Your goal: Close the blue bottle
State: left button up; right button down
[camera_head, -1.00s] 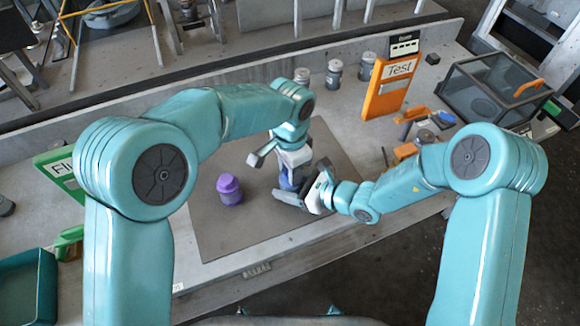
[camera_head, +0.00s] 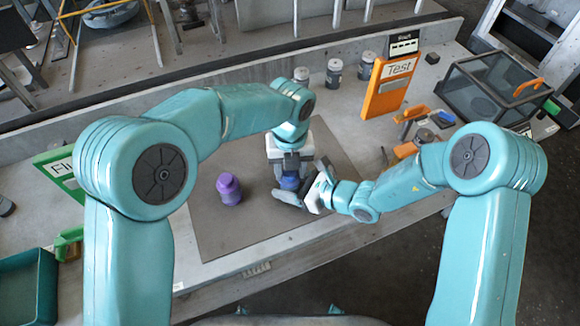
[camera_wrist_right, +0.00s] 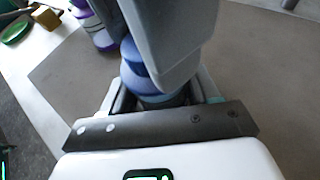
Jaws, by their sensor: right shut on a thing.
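The blue bottle (camera_head: 290,183) stands on the grey mat (camera_head: 225,238), mostly hidden by my grippers. My right gripper (camera_head: 295,195) is shut around its body from the right; the right wrist view shows the blue bottle (camera_wrist_right: 150,85) between the fingers. My left gripper (camera_head: 290,165) is above the bottle, pointing down over its top. Whether its fingers are open or shut, and whether a cap is between them, is hidden. A purple bottle (camera_head: 229,189) stands on the mat to the left, and it also shows in the right wrist view (camera_wrist_right: 100,32).
An orange Test board (camera_head: 390,85), several grey jars (camera_head: 334,73) and a dark mesh box (camera_head: 497,85) stand at the back. A green board (camera_head: 62,170) and a teal bin (camera_head: 28,288) are at the left. The mat's front left is clear.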

pick_arm(q)
jog(key=shift+o, duration=0.9)
jog(key=shift+r, duration=0.1)
notch_tip(320, 180, up, 12)
pick_arm(e)
jog(key=shift+c, duration=0.9)
grip_release()
jog(key=shift+d+r, duration=0.1)
jog(key=shift+s+d+r, duration=0.1)
jog(key=shift+d, duration=0.25)
pick_arm(q)
jog(key=shift+f, duration=0.25)
pick_arm(e)
jog(key=v, duration=1.5)
jog(key=shift+s+d, duration=0.1)
jog(key=shift+s, duration=0.1)
